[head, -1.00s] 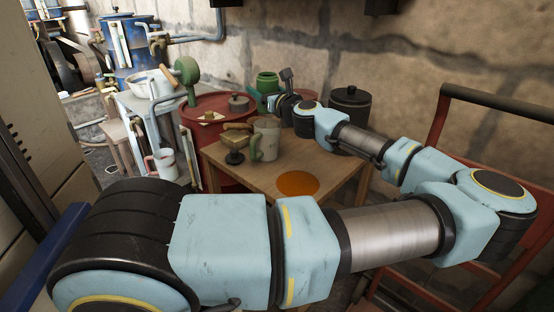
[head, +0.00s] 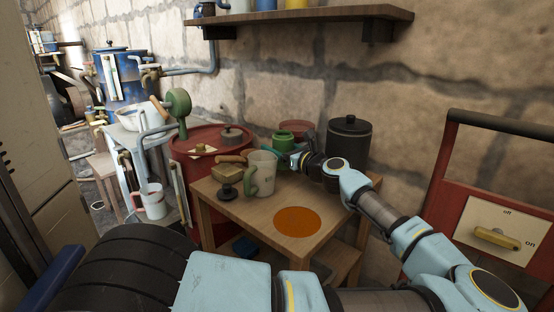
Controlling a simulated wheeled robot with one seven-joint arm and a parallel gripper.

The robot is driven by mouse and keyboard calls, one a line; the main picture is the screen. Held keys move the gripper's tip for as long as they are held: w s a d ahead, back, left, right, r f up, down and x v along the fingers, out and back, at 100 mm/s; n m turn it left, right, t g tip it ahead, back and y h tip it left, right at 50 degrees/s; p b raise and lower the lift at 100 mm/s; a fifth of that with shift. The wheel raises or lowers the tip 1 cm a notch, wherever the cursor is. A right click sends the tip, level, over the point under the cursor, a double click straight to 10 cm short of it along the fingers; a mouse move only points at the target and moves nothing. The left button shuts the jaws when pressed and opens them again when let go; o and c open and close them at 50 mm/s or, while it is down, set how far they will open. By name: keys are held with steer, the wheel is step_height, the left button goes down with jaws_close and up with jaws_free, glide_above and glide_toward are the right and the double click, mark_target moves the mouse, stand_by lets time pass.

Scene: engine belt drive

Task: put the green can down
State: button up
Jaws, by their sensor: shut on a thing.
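The green can (head: 283,141) is at the back of the small wooden table (head: 252,222), behind and right of a pale mug with a green handle. My gripper (head: 296,159) is at the can's lower right side, shut on it. The fingertips are small and partly hidden by my wrist. The can looks upright. I cannot tell whether its base touches the tabletop, as the gripper and mug hide that area.
The pale mug (head: 262,172) and a dark-knobbed tool (head: 228,184) stand on the table's left. A flat orange disc (head: 297,221) lies in front, with bare wood around it. A black lidded pot (head: 348,142) stands at the back right. A red drum (head: 205,148) is left.

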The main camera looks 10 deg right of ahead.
steer(key=shift+f, duration=1.7)
steer(key=o, duration=1.6)
steer(key=shift+f, duration=0.1)
steer(key=b+v, duration=0.1)
steer(key=v, duration=1.1)
steer(key=shift+s, duration=0.1)
